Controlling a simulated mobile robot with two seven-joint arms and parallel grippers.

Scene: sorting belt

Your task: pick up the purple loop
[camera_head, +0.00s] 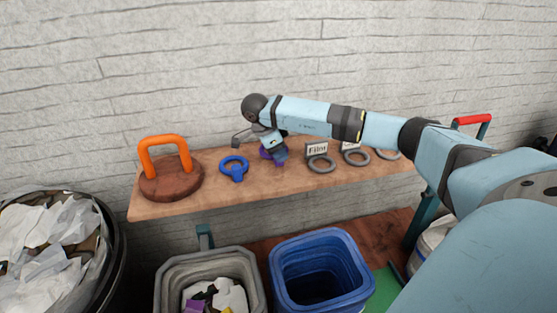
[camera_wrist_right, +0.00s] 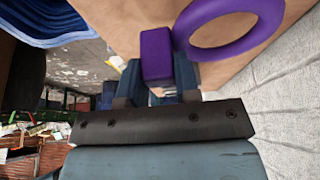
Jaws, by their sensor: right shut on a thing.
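The purple loop (camera_wrist_right: 232,42) shows in the right wrist view as a ring with a block-shaped tab (camera_wrist_right: 157,54). My right gripper (camera_wrist_right: 158,80) is shut on the tab, with a finger on each side of it. In the head view my right gripper (camera_head: 273,150) is low over the wooden shelf, and only a small purple part of the loop (camera_head: 265,153) shows beside it; the rest is hidden. I cannot tell whether the loop touches the shelf. My left gripper is not in view.
On the shelf (camera_head: 207,204), a blue loop (camera_head: 234,168) and an orange handle (camera_head: 165,142) on a round brown base stand left of the gripper. Several grey loops (camera_head: 321,165) lie to the right. A grey bin (camera_head: 165,273) and a blue bin (camera_head: 349,250) stand below, in front.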

